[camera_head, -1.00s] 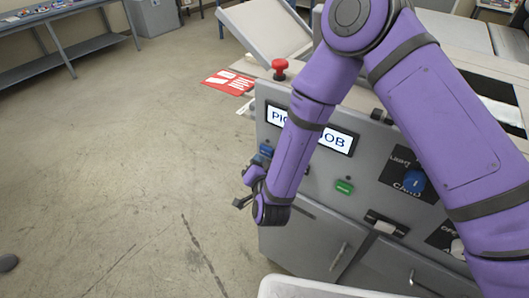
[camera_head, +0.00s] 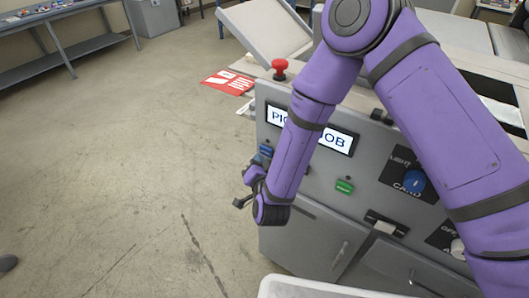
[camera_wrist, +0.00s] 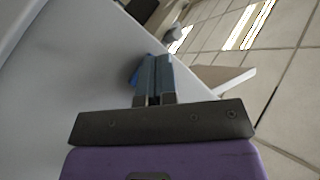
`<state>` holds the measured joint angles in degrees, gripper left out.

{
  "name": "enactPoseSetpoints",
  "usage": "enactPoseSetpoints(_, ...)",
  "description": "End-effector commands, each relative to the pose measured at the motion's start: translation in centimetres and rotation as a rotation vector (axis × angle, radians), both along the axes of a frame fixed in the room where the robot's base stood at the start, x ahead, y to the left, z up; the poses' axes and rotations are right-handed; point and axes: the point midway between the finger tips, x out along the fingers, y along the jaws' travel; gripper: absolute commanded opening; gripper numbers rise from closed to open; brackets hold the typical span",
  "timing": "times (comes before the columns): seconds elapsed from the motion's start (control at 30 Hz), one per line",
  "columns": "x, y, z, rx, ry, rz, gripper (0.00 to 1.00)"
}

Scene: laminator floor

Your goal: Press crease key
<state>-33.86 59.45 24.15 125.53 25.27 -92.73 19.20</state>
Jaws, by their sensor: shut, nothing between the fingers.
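A grey control panel (camera_head: 300,175) on the machine's front carries a lit display (camera_head: 338,139), a small blue key (camera_head: 265,150) at its left edge and a green key (camera_head: 344,186) below the display. The key labels are too small to read, so I cannot tell which is the crease key. My gripper (camera_head: 259,164) is at the panel's left edge, just below the blue key. In the wrist view my gripper (camera_wrist: 155,66) is shut and empty, with a blue patch (camera_wrist: 135,76) partly hidden behind its fingers. Contact cannot be told.
A red mushroom button (camera_head: 280,68) stands on the machine's top left. A blue knob (camera_head: 413,181) is farther right on the panel. Cabinet doors (camera_head: 310,240) lie below, and a pale tray rim (camera_head: 310,288) is at the bottom.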

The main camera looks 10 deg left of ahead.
Motion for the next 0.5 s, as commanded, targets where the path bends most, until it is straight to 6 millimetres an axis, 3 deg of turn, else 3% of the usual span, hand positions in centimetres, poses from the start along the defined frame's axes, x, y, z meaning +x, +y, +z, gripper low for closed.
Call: enactPoseSetpoints(0.5, 0.79, -0.33, 0.04, 0.000, -0.001, -0.001, 0.00)
